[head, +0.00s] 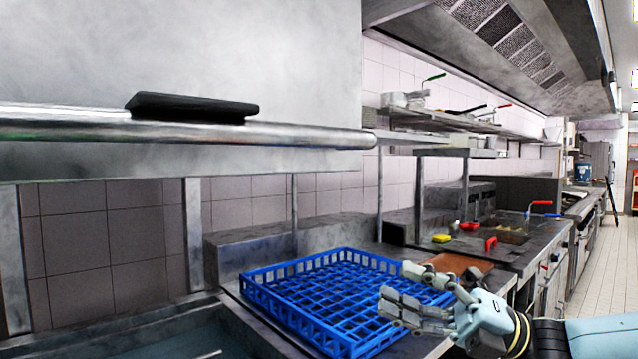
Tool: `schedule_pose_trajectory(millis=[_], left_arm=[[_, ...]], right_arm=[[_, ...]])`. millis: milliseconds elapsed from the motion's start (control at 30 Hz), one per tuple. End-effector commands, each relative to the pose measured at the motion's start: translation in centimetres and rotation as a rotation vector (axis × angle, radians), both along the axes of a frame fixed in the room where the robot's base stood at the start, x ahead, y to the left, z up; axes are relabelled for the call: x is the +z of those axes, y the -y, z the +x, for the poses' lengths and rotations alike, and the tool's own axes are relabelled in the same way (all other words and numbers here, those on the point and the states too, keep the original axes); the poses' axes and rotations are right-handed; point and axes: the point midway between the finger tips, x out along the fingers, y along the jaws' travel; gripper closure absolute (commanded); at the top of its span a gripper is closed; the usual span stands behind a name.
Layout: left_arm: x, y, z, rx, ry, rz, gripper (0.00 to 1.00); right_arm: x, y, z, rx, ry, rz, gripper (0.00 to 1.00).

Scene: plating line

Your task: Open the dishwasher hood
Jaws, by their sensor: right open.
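A large steel panel (180,50), apparently the dishwasher hood, fills the upper left. A steel bar (310,134) runs along its lower edge, with a flat black piece (190,107) on it. Open space with tiled wall shows under the bar, so the hood looks raised. My right gripper (394,286) comes in at the lower right. It is open and empty, its fingers pointing left, in front of the blue rack's right side and well below the bar. My left gripper is out of view.
A blue dish rack (290,321) sits on the steel counter. A basin (140,335) is at the lower left. A brown board (468,263), a red item (491,243) and a yellow item (441,238) lie beyond. Wall shelves (430,118) hold utensils. The aisle floor (600,260) at right is clear.

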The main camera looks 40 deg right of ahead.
Motion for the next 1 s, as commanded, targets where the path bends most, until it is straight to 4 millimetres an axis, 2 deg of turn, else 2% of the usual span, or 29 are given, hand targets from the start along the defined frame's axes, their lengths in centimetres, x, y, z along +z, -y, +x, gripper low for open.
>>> schedule_pose_trajectory(millis=[33,100,200,233,367,500,667,800,1000], left_arm=[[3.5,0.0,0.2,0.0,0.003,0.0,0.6],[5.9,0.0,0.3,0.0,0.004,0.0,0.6],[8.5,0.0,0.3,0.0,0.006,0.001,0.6],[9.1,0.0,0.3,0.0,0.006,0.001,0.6],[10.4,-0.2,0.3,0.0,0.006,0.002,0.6],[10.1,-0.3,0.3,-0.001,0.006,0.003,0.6],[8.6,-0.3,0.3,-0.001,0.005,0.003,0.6],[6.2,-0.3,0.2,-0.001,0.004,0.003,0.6],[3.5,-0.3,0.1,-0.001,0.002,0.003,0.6]], right_arm=[[5.0,-0.3,0.1,0.012,0.018,0.0,0.52],[9.1,-0.6,0.2,0.024,0.028,0.006,0.52],[13.0,-1.1,0.3,0.052,0.019,0.013,0.52],[13.7,-1.3,0.2,0.062,0.014,0.008,0.52],[15.1,-1.6,0.2,0.085,0.001,-0.012,0.52],[15.2,-2.0,0.4,0.087,-0.002,-0.015,0.52],[15.8,-3.8,1.6,0.089,0.001,-0.014,0.52],[16.7,-6.1,3.3,0.088,0.005,-0.014,0.52],[17.9,-8.5,4.9,0.089,0.002,-0.015,0.52]])
